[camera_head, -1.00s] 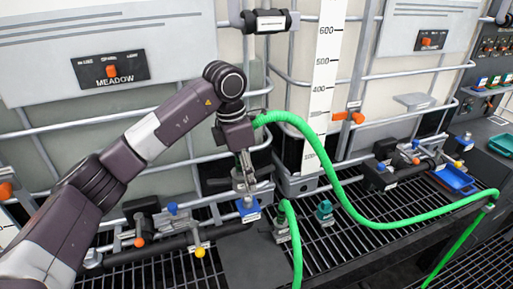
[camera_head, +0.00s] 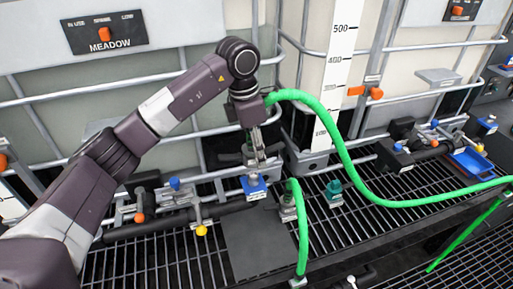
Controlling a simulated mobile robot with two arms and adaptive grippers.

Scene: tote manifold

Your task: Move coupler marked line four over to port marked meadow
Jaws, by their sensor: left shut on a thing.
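My left gripper (camera_head: 256,152) points down and is shut on the metal end fitting of a green hose (camera_head: 353,172), which I take as the coupler. Its marking is too small to read. A blue fitting (camera_head: 254,188) with a small label sits directly below the fingers. I cannot tell whether the held coupler touches it. A panel reading MEADOW (camera_head: 104,34) is on the pale tank at upper left. Below it is a pipe assembly with a blue knob, an orange knob and a yellow knob (camera_head: 201,230). No port label there is legible. My right gripper is not in view.
A second green hose (camera_head: 303,232) rises to a fitting right of the blue one. A teal fitting (camera_head: 334,190) stands farther right. Grey cage rails (camera_head: 100,91) run behind my left arm. A dark plate (camera_head: 257,243) covers part of the grating. A blue tray (camera_head: 470,161) lies at right.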

